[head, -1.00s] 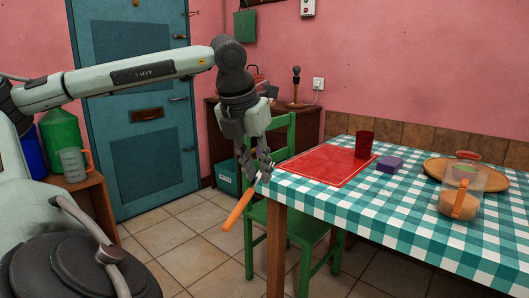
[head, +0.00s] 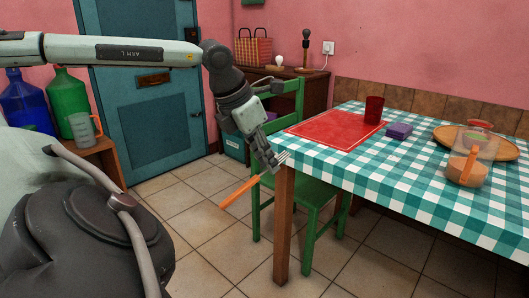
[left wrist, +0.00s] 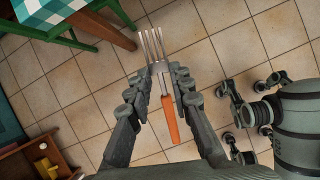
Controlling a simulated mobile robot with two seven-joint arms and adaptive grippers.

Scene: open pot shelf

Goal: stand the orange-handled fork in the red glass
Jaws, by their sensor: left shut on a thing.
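The fork has an orange handle (head: 240,193) and metal tines (head: 284,157). My left gripper (head: 271,166) is shut on it near where handle and metal meet. It holds the fork in the air beside the table's near left corner, tines toward the table and handle sloping down to the left. In the left wrist view the fork (left wrist: 170,119) lies between the fingertips, tines pointing away from the wrist. The red glass (head: 374,109) stands upright on the table, at the far right corner of a red mat. My right gripper is not in view.
A green chair (head: 314,197) stands against the table's left side.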

